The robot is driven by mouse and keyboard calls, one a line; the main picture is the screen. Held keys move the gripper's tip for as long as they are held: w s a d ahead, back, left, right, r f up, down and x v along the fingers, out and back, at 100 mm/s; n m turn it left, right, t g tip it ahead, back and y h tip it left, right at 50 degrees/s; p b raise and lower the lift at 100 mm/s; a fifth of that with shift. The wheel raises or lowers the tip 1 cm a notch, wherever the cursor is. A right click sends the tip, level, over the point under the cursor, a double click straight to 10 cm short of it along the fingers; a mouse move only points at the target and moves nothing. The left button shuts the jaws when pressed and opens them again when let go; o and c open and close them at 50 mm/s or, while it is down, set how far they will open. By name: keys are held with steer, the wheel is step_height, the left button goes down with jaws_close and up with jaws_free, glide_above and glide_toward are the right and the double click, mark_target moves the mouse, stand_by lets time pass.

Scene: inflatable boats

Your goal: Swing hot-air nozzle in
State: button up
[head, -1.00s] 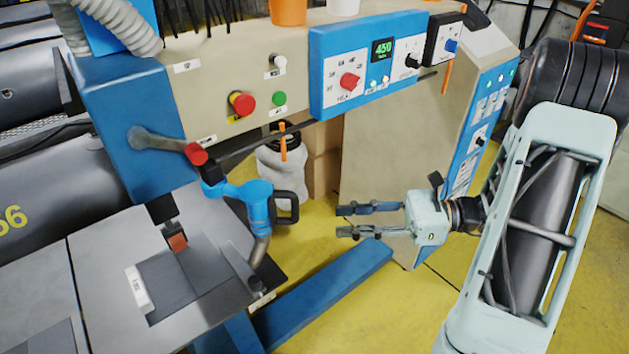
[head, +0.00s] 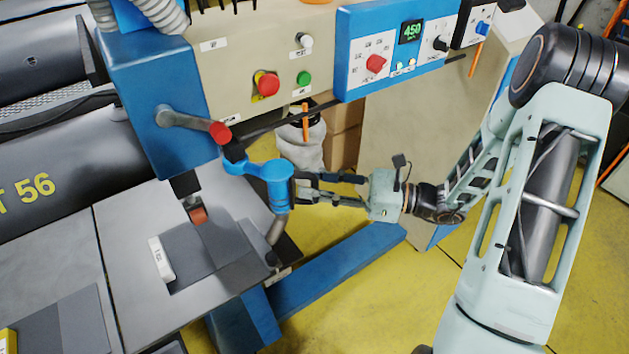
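The hot-air nozzle is a blue swing arm (head: 265,170) with a grey bent metal tube (head: 277,229) below it. It hangs from the blue machine head, at the right edge of the grey work table (head: 130,232). Its tube end is low, beside the table's right edge. My gripper (head: 299,188) points left at the nozzle's right side, where its black handle is. Its two dark fingers are apart, one above the other, and overlap the handle, which is mostly hidden. I cannot tell whether they touch it.
A red-knobbed lever (head: 190,124) sticks out above the nozzle. A control panel (head: 393,50) reading 450 is above my gripper. A white canister (head: 302,146) stands behind. A blue floor beam (head: 335,268) runs below. Dark rolled material (head: 70,180) lies at left.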

steer(key=shift+a, duration=0.1)
jaws_close()
stand_by(0.3)
steer(key=shift+s, duration=0.1)
